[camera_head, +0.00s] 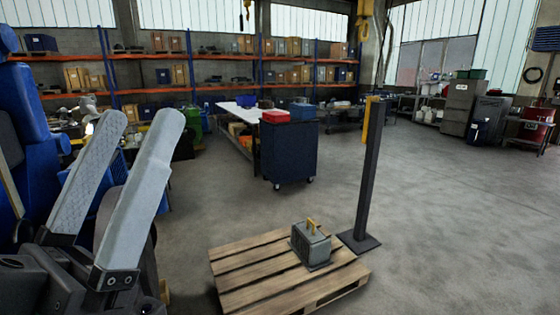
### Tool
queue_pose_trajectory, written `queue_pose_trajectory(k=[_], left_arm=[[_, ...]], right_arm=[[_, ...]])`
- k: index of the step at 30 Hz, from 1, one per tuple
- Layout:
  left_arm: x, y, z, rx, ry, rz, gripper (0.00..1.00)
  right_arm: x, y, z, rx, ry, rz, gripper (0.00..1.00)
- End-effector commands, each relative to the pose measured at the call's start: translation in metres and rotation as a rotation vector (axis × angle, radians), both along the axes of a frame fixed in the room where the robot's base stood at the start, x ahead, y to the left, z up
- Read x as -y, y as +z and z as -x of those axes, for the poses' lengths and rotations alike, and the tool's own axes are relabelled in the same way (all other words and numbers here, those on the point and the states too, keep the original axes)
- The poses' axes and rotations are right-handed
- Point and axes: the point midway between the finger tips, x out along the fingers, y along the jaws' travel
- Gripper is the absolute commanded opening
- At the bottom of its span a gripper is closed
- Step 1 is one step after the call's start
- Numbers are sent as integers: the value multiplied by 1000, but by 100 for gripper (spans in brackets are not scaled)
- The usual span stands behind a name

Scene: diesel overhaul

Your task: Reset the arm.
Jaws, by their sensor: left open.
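My left gripper (139,116) fills the lower left of the head view, close to the camera. Its two long grey fingers point up and stand apart, with nothing between them. Their dark base is at the bottom left. My right gripper is not in view.
A wooden pallet (240,262) on the floor bears a grey box (311,246) with a yellow handle. A dark post (370,180) stands beside it. Behind is a dark blue cart (289,155) with a red box (275,117) on top.

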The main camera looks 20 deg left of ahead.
Motion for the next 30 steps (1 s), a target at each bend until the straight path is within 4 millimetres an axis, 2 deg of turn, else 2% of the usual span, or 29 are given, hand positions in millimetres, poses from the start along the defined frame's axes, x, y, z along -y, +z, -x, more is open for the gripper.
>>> queue_pose_trajectory(k=[1, 2, 3, 8, 18, 21, 25, 30], left_arm=[[0, -11, -12, -68, 94, -81, 75], [0, 22, -10, -55, 83, -72, 75], [0, 40, -10, -54, 79, -70, 75], [1, 101, -10, -54, 74, -69, 75], [1, 262, -10, -54, 72, -68, 75], [1, 301, -10, -54, 71, -68, 75], [1, 329, -10, -54, 71, -68, 75], [1, 335, -10, -54, 71, -68, 75]], right_arm=[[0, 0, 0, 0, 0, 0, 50], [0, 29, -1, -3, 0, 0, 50], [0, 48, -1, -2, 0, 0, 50], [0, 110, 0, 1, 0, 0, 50], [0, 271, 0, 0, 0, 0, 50], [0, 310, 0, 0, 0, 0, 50], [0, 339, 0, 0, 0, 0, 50], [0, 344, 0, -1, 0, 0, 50]])
